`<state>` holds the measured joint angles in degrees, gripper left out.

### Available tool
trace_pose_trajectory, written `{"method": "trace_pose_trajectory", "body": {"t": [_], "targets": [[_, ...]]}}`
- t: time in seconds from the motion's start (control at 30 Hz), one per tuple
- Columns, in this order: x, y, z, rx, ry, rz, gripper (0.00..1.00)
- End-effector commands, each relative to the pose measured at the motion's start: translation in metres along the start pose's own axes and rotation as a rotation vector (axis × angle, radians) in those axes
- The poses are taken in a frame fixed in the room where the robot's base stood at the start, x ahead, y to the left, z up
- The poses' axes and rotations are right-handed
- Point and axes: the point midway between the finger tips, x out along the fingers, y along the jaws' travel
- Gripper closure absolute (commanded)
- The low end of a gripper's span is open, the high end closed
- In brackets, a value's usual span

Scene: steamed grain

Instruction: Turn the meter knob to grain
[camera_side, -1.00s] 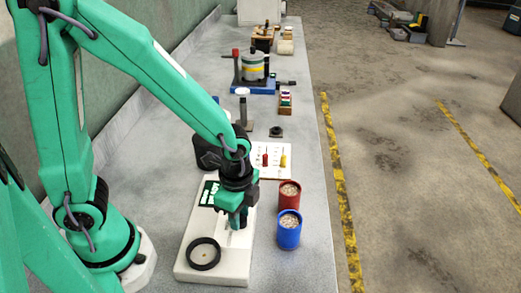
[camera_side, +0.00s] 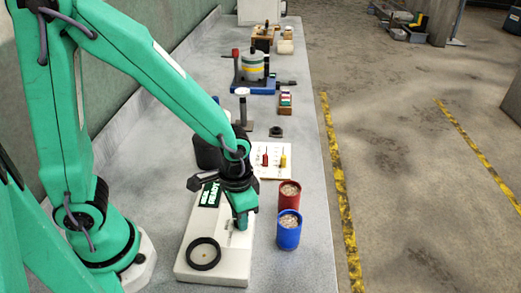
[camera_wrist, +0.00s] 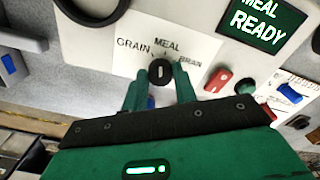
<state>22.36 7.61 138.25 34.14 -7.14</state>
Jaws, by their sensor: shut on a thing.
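The meter (camera_side: 226,262) is a white box on the bench, with a black ring at its near end and a dark display (camera_side: 209,194) at its far end. In the wrist view, the display (camera_wrist: 263,25) reads MEAL READY. The black knob (camera_wrist: 159,70) sits on a white label marked GRAIN, MEAL and BRAN. Its white mark lines up with MEAL. My gripper (camera_wrist: 159,80) has a green finger on each side of the knob and is shut on it. In the side view, my gripper (camera_side: 240,224) reaches down onto the meter and hides the knob.
A blue cup (camera_side: 288,234) and a red cup (camera_side: 288,200), both with grain-like contents, stand close right of the meter. A white card (camera_side: 271,172) with red and yellow pieces lies behind. Farther back is a blue-based fixture (camera_side: 253,87). The bench's right edge is near the cups.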

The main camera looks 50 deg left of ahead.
Motion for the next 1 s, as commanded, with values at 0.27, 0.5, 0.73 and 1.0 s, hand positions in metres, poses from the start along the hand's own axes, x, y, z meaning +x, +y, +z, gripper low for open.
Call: {"method": "trace_pose_trajectory", "body": {"t": [0.27, 0.5, 0.73, 1.0], "targets": [[-0.0009, 0.0005, -0.0003, -0.255, 0.001, 0.0, 0.95], [-0.001, 0.0007, -0.0004, -0.43, 0.001, 0.0, 0.95], [-0.001, 0.0008, -0.0005, -0.52, 0.001, 0.0, 0.95], [-0.0011, 0.0008, -0.0005, -0.545, 0.001, 0.0, 0.95]]}}
